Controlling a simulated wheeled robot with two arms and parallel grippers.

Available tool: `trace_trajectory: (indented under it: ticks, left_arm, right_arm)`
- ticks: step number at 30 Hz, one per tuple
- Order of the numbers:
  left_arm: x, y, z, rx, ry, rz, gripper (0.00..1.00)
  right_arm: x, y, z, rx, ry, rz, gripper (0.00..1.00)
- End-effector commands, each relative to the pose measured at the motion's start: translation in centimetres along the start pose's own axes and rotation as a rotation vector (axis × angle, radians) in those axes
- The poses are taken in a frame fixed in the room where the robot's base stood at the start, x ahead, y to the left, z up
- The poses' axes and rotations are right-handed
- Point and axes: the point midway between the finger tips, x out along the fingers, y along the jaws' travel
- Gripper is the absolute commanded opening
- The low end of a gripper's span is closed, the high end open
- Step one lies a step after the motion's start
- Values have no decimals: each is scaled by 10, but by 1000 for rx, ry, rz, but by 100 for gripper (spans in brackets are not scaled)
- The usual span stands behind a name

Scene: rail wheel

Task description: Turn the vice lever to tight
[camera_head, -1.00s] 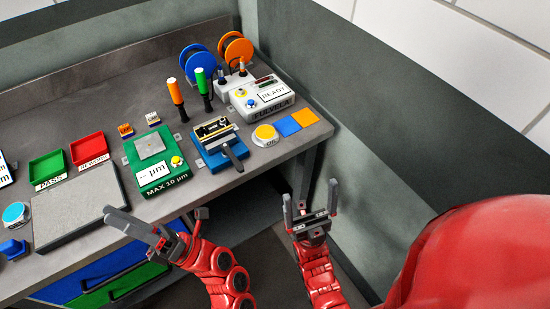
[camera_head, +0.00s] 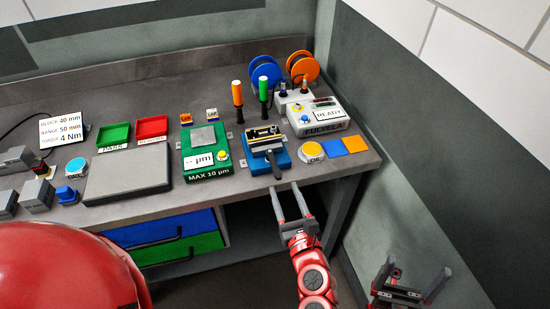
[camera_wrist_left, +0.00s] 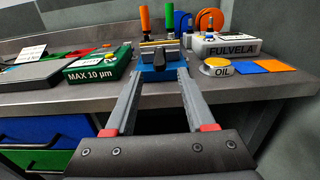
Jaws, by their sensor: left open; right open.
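The blue vice (camera_head: 268,158) stands near the front edge of the bench, with a bar across its top and a dark grey lever (camera_head: 274,164) pointing toward the front edge. The vice also shows in the left wrist view (camera_wrist_left: 158,73), straight ahead between the fingers. My left gripper (camera_head: 291,203) is open and empty, just in front of the bench edge, below and in front of the lever, apart from it. It shows in the left wrist view (camera_wrist_left: 155,100) with fingers spread. My right gripper (camera_head: 413,280) is open and empty at the lower right, away from the bench.
Orange and green handled tools (camera_head: 237,95) stand behind. A wall borders the right side.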

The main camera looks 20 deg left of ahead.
Motion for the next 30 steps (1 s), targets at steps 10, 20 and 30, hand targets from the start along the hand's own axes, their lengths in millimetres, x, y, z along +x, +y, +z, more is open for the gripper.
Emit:
trace_trajectory:
  ticks: [10, 20, 30]
  left_arm:
    - [64, 2, 4, 4, -2, 7, 55]
    - [108, 1, 2, 2, -2, 3, 55]
    - [113, 1, 0, 2, -1, 2, 55]
  right_arm:
    - [23, 1, -4, 0, 0, 0, 100]
    - [37, 2, -6, 0, 0, 0, 100]
    - [37, 2, -6, 0, 0, 0, 100]
